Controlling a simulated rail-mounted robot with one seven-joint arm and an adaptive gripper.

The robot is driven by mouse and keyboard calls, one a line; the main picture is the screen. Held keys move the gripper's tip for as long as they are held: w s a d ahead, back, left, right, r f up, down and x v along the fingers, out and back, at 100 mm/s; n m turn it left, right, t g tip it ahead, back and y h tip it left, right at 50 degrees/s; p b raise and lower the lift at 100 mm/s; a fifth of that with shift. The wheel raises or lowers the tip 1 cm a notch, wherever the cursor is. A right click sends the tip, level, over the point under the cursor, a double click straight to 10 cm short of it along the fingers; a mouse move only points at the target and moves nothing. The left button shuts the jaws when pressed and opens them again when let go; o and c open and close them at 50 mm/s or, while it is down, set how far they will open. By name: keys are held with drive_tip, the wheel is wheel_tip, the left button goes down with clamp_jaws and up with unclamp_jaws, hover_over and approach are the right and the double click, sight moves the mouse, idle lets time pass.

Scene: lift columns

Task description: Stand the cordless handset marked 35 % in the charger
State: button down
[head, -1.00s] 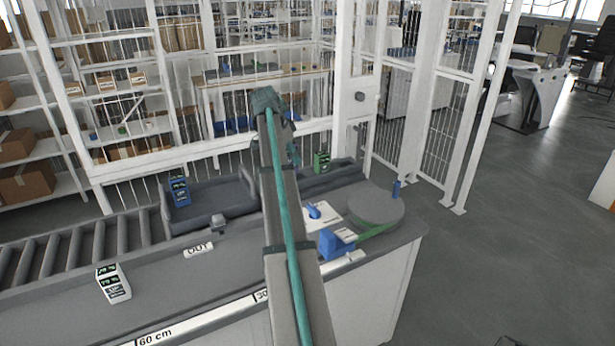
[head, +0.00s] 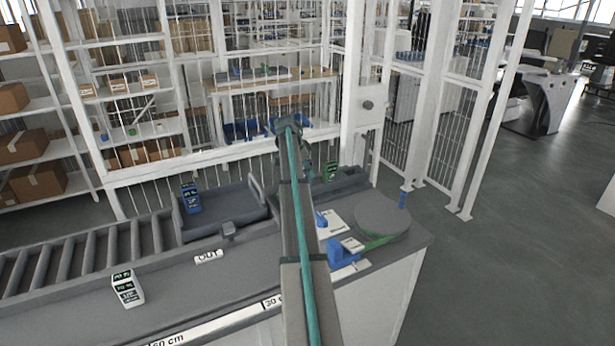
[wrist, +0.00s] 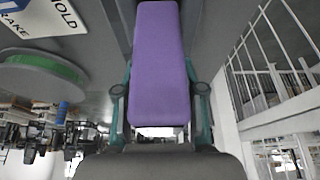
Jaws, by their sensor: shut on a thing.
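My gripper (wrist: 160,92) is shut on a purple block-shaped thing (wrist: 160,60), with a green-sided finger on each side of it in the wrist view. Its face towards the camera is plain, so I cannot read a mark on it. A blue handset-like unit (head: 190,198) stands in a grey tray, a green one (head: 331,171) stands behind my arm to the right, and a white one (head: 127,290) with dark displays is on the counter at left. Their figures are too small to read. I cannot tell which thing is the charger.
A white plate (wrist: 45,16) lettered HOLD and BRAKE is near the turntable. A roller conveyor (head: 80,258) runs at left. A white barred fence stands behind.

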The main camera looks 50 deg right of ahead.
sight(307, 176)
drive_tip(key=shift+d+f+p, duration=0.15)
drive_tip(key=shift+f+p, duration=0.15)
drive_tip(key=shift+f, duration=1.35)
drive_tip(key=shift+f, duration=0.35)
drive_tip(key=c, duration=0.7)
unclamp_jaws()
drive_tip(key=shift+w+r, duration=0.1)
drive_tip(key=shift+r, duration=0.4)
drive_tip(key=b+v, duration=0.3)
drive_tip(key=v, duration=0.8)
drive_tip(key=shift+a+r, duration=0.25)
drive_tip(key=shift+r, duration=0.05)
